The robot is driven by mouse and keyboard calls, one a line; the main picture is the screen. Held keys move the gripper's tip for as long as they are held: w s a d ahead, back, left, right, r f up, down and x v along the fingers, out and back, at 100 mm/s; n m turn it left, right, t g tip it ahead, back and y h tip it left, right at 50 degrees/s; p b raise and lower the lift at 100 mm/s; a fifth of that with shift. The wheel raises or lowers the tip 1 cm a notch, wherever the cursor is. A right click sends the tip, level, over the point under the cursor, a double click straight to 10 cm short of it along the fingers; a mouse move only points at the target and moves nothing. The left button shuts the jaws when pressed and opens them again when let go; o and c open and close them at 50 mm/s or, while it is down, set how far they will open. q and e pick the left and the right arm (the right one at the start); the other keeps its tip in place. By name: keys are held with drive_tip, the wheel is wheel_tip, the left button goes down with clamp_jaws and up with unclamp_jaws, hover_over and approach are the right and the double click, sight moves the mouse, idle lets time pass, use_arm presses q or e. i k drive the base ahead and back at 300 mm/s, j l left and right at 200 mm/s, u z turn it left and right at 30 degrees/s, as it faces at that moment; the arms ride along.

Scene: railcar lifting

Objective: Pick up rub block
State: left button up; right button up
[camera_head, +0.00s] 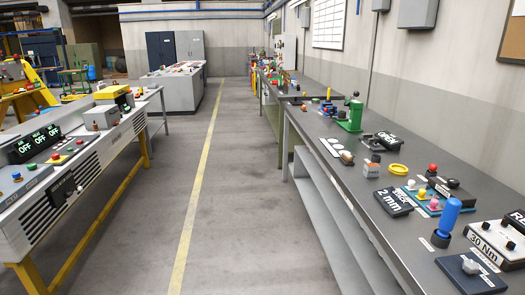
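I cannot tell which object is the rub block; nothing in view is readable as that name. Small parts stand on the grey workbench (375,221) at the right. Among them are a black block marked "2 mm" (392,202), a black block marked "OPEN" (388,142), a yellow ring (397,169) and a dark blue plate with a grey knob (471,275). Neither of my grippers shows in this view.
A blue upright handle (447,218), a white "30 Nm" box (496,243) and a green press (351,116) stand on the right bench. A control console (75,160) with "OFF" displays lines the left. The floor aisle (235,200) between them is clear.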

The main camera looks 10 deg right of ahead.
sight(347, 159)
drive_tip(key=i+z, duration=0.25)
drive_tip(key=i, duration=0.25)
drive_tip(key=i+j+z, duration=0.2)
drive_tip(key=i, duration=0.3)
drive_tip(key=i+j+z, duration=0.25)
drive_tip(key=i, duration=0.25)
drive_tip(key=i+j+z, duration=0.25)
drive_tip(key=i+j, duration=0.15)
drive_tip(key=i, duration=0.05)
